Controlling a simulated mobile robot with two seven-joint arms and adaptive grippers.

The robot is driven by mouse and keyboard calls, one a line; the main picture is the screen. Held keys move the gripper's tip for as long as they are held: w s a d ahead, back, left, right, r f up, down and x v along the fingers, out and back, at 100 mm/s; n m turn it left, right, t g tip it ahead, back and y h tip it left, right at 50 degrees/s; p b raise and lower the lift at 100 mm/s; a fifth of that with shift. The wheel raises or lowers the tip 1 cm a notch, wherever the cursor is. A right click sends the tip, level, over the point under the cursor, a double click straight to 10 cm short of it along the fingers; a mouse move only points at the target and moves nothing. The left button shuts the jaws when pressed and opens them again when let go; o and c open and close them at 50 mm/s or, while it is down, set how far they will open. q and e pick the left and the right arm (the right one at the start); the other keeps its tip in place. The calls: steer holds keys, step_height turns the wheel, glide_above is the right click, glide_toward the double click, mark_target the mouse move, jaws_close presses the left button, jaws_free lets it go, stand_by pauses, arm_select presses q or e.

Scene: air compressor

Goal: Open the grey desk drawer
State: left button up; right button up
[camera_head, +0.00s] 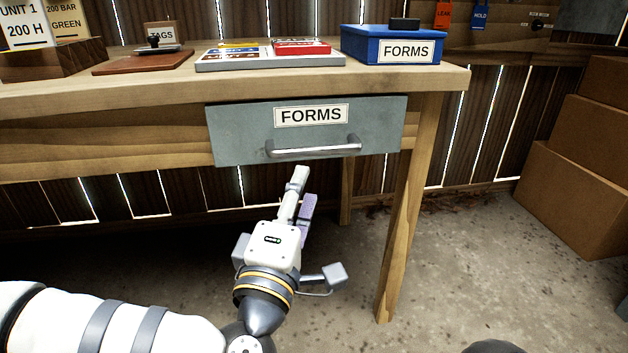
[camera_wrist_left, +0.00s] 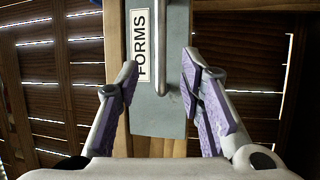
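The grey desk drawer (camera_head: 240,140) sits under the wooden desk top, with a white FORMS label and a metal bar handle (camera_head: 313,149). It looks shut or nearly so. My left gripper (camera_head: 303,188) is just below and in front of the handle in the head view, apart from it. In the left wrist view the gripper (camera_wrist_left: 160,85) is open, its purple-padded fingers spread to either side of the drawer front (camera_wrist_left: 150,115). The handle (camera_wrist_left: 160,50) runs between the fingers' lines, with nothing held. My right gripper is not in view.
The desk top (camera_head: 420,78) holds a blue FORMS box (camera_head: 365,50), a grey tray with coloured cards (camera_head: 270,64) and a TAGS stand (camera_head: 161,36). A desk leg (camera_head: 405,220) stands right of the drawer. Cardboard boxes (camera_head: 570,160) stand at the right. The floor in front is clear.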

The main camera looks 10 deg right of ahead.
mark_target(315, 154)
arm_select(q)
steer(key=b+x, duration=0.3)
steer(key=x, duration=0.7)
steer(key=shift+w+d+f, duration=0.1)
steer(key=shift+d, duration=0.1)
steer(key=shift+w+d, duration=0.1)
steer(key=shift+w, duration=0.05)
jaws_close()
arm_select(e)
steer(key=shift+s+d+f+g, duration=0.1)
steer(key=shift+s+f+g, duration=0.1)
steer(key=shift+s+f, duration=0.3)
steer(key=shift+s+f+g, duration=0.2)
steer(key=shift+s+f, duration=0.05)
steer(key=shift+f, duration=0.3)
